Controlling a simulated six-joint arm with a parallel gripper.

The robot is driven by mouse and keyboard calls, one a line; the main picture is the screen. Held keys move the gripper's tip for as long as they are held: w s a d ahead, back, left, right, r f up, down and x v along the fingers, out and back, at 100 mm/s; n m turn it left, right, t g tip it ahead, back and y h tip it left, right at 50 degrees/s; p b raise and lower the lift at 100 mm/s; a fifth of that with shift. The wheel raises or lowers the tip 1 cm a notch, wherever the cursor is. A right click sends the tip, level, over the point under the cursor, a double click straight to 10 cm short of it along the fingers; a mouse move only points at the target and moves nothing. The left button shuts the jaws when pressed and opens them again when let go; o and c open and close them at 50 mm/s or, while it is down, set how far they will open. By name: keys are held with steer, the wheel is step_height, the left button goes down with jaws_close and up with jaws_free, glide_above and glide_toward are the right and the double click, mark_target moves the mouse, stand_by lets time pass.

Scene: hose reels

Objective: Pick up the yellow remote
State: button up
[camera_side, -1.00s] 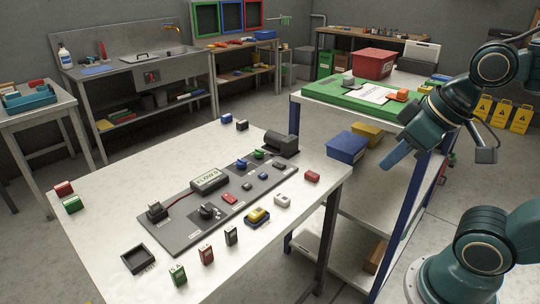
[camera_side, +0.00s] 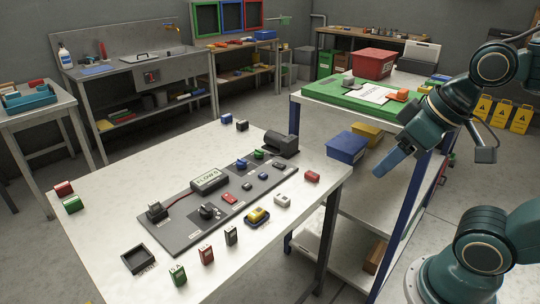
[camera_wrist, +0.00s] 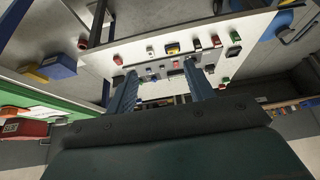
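The yellow remote (camera_side: 257,214) lies on the white table near its right edge, beside the grey panel, with a dark edge around it. What looks like the same yellow piece shows beyond my fingers in the wrist view (camera_wrist: 172,48). My gripper (camera_side: 386,172) hangs in the air to the right of the table, well apart from the remote. In the wrist view its two blue fingers stand wide apart with nothing held between them (camera_wrist: 161,70).
A grey panel (camera_side: 180,236) with a white-labelled box and several small parts lies on the table. A white block (camera_side: 282,200) and a red block (camera_side: 312,176) lie near the remote. A shelf cart with a green top (camera_side: 345,98) and a blue bin (camera_side: 346,148) stands behind my gripper.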

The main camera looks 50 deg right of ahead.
steer(key=shift+w, duration=0.1)
steer(key=n+g, duration=0.6)
steer(key=n, duration=1.2)
glide_above(258, 211)
step_height(258, 211, down, 14)
steer(key=shift+f, duration=0.2)
steer(key=shift+f, duration=0.1)
steer(key=shift+f, duration=4.15)
